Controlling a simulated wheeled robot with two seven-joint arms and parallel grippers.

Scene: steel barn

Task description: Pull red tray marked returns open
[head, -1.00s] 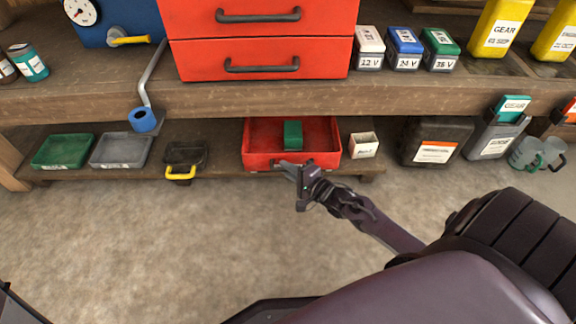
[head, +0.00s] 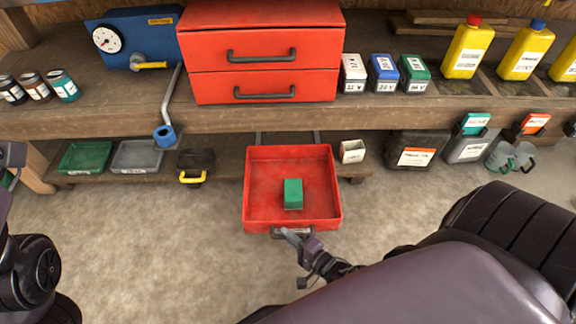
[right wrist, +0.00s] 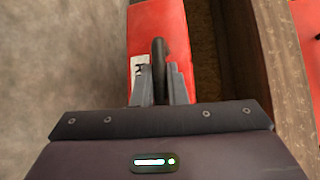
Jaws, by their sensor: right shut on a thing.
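The red tray (head: 257,205) stands pulled well out from the lower shelf, over the floor, on rails that show behind it. A green block (head: 293,194) lies inside it. My right gripper (head: 288,234) is at the tray's front, shut on its dark handle. In the right wrist view the fingers (right wrist: 160,88) close around the handle bar (right wrist: 158,60), beside a white label (right wrist: 139,68) that is partly hidden. My left arm shows at the left edge of the head view, but its fingers are not in view.
Green (head: 84,157) and grey (head: 136,155) trays and a dark box with a yellow handle (head: 193,177) sit left on the lower shelf. A small white box (head: 352,151) and a black case (head: 416,149) are right. The floor around the red tray is clear.

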